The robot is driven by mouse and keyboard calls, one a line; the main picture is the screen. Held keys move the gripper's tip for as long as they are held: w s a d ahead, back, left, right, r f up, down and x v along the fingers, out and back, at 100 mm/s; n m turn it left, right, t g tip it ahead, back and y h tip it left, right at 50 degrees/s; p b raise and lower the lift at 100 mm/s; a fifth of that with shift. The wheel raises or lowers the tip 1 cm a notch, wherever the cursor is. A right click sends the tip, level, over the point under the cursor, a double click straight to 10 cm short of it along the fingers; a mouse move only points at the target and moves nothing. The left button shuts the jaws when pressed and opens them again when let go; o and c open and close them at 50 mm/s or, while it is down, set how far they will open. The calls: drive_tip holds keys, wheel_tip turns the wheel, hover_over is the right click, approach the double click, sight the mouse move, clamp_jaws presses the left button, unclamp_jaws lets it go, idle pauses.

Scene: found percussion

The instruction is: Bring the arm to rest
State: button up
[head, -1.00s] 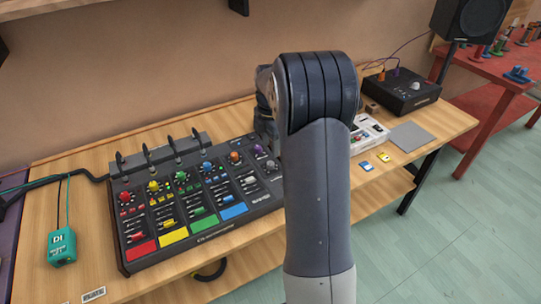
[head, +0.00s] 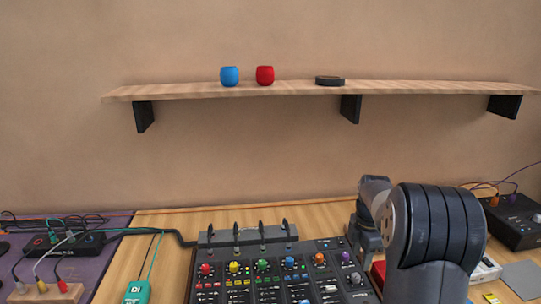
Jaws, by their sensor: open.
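My arm stands at the right of the head view, its dark grey elbow large in front. Beyond the elbow, a wrist part bends down over the table, near the right end of the mixer (head: 265,268). My gripper's fingers do not show; the elbow and arm links hide that area. A small red patch (head: 378,271) shows beside the elbow, and I cannot tell what it belongs to.
A teal DI box (head: 137,292) lies left of the mixer. A black box (head: 515,224) and grey pad (head: 522,278) are at right.

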sight(356, 276)
wheel_tip(356, 276, down, 7)
drive_tip(key=shift+f, duration=0.1)
idle(0.5)
